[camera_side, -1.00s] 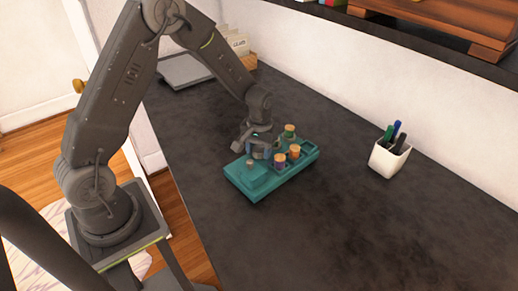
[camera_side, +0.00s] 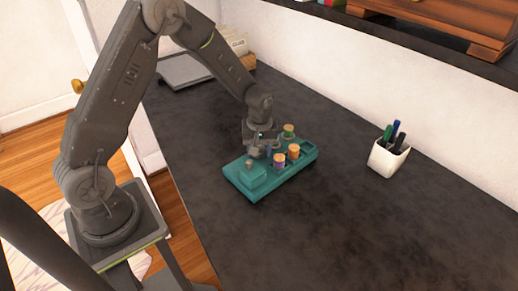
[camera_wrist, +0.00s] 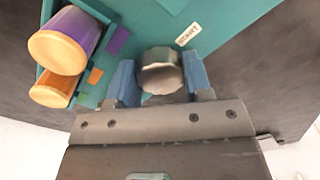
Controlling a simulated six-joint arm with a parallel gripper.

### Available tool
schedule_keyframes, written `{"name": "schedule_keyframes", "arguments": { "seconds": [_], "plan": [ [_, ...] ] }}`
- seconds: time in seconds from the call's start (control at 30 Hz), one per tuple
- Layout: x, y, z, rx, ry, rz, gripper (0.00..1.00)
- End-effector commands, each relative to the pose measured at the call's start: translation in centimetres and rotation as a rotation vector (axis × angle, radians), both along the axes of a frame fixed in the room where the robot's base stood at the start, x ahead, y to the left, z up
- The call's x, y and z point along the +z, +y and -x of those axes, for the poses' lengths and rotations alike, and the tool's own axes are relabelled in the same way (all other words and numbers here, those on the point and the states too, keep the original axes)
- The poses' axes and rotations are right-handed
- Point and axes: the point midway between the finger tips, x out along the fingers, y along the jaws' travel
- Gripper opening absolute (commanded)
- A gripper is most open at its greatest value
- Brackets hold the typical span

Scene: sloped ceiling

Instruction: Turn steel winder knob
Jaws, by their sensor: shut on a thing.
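The steel winder knob (camera_wrist: 160,72), grey and faceted, sits on a teal box (camera_wrist: 235,30) beside a "START" label. The blue finger pads of my gripper (camera_wrist: 160,82) are shut on the knob from both sides in the wrist view. In the side view my gripper (camera_side: 259,150) points down over the back edge of the teal box (camera_side: 258,195).
A white pen cup (camera_side: 387,160) stands at right. The dark counter in front is clear.

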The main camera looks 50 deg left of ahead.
Motion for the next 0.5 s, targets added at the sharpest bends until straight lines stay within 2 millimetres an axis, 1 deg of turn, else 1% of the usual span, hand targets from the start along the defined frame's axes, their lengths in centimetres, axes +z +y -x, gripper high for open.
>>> {"name": "schedule_keyframes", "arguments": {
  "seconds": [0.23,0.27,0.5],
  "plan": [
    [0.05,0.06,-0.12,0.0,-0.004,-0.001,0.22],
    [0.05,0.06,-0.12,0.0,-0.004,-0.001,0.47],
    [0.03,0.05,-0.06,-0.001,-0.002,-0.001,0.7]
  ]
}}
